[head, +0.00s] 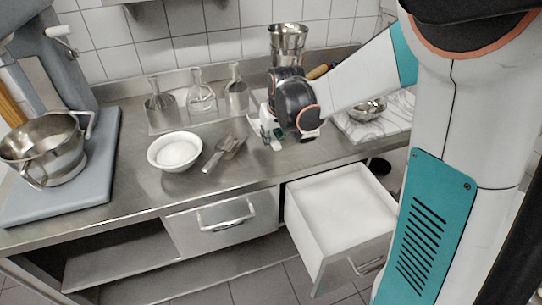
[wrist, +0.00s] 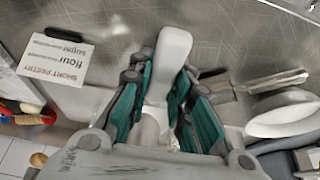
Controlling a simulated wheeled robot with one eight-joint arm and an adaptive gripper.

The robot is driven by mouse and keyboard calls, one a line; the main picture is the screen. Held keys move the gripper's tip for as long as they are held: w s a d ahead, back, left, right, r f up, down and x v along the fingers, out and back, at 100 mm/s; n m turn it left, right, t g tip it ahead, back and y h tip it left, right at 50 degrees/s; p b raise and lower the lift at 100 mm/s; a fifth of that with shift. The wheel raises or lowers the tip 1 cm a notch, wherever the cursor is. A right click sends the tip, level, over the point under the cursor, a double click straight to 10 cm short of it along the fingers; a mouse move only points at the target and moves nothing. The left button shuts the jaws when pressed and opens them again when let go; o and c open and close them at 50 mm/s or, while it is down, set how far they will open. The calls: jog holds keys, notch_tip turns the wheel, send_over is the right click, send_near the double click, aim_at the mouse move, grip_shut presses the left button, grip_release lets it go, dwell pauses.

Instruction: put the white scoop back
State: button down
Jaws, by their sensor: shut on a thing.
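The white scoop (wrist: 172,55) shows in the wrist view as a smooth, pale, rounded shape between the teal fingers. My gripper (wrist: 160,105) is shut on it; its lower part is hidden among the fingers. In the head view my gripper (head: 272,132) is low over the counter, to the right of a metal scoop, with a small white part of the held scoop (head: 277,146) showing below it. I cannot tell whether the scoop touches the counter.
A white bowl of white powder (head: 175,152) and a metal scoop (head: 224,152) lie left of my gripper. A marble board (head: 350,128) is right, a metal mixing bowl (head: 45,150) left. A printed card (wrist: 55,70) lies nearby.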

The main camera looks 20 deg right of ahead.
jog(key=shift+f+b, duration=0.9)
jog(key=shift+f, duration=2.15)
jog(key=shift+f, duration=0.1)
jog(key=c, duration=1.5)
grip_release()
jog(key=shift+o, duration=0.2)
jog(key=p+v, duration=0.4)
jog(key=v, duration=0.8)
jog(key=shift+s, duration=0.1)
jog(key=s+a+r+t, duration=0.1)
jog(key=s+a+r, duration=0.1)
jog(key=s, duration=0.8)
jog(key=s+a+r+t, duration=0.1)
jog(key=s+r, duration=0.4)
jog(key=s, duration=0.6)
jog(key=shift+s+a+t, duration=0.3)
jog(key=shift+a+t, duration=0.1)
jog(key=shift+a, duration=0.15)
